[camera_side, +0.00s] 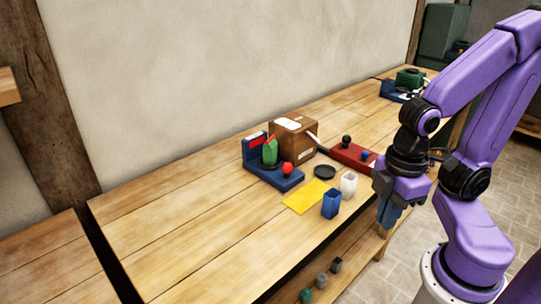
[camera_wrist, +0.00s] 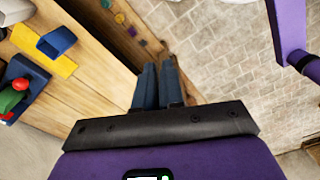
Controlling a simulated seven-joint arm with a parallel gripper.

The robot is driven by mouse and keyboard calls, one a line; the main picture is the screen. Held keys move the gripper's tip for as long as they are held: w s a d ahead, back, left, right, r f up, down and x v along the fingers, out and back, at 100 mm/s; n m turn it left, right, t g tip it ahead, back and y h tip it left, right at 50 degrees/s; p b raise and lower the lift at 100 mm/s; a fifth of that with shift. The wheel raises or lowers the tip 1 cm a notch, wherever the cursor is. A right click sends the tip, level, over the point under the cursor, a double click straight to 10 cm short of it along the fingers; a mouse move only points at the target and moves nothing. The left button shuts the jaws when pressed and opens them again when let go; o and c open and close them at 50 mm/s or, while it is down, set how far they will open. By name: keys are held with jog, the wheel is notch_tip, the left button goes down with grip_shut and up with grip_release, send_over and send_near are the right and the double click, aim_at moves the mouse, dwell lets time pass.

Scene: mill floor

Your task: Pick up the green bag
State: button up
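The green bag (camera_side: 270,150) is a small upright green item on the blue stand (camera_side: 272,176), which has a red ball (camera_side: 287,168) at its front. In the wrist view a green patch (camera_wrist: 8,99) beside the red ball shows at the left edge, partly cut off by the frame. My gripper (camera_side: 388,222) points down, off the front edge of the table, well to the right of the green bag. In the wrist view its two dark blue fingers (camera_wrist: 158,68) lie side by side with almost no gap and nothing seen between them.
A cardboard box (camera_side: 293,140) stands behind the bag. A black disc (camera_side: 325,172), yellow sheet (camera_side: 305,197), white cup (camera_side: 348,184), blue cup (camera_side: 330,204) and red control box (camera_side: 352,156) lie between bag and gripper. The table's left part (camera_side: 170,225) is clear.

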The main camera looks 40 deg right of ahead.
jog(key=o, duration=1)
jog(key=w+a+r+n+t+h, duration=0.1)
jog(key=w+a+r+n, duration=0.1)
jog(key=w, duration=1)
jog(key=w+a+r+n+h, duration=0.1)
jog(key=w+a+r+n, duration=0.15)
jog(key=w, duration=0.95)
jog(key=n+h, duration=0.3)
jog(key=n, duration=0.2)
send_near(270, 145)
jog(key=shift+m, duration=0.25)
jog(key=x, duration=0.6)
jog(key=shift+s+d+f, duration=0.15)
jog(key=shift+d+f, duration=0.1)
jog(key=shift+d, duration=0.1)
jog(key=shift+w+a+x, duration=0.15)
jog(key=shift+x, duration=1.4)
jog(key=shift+w+a+x, duration=0.15)
jog(key=shift+x, duration=1.4)
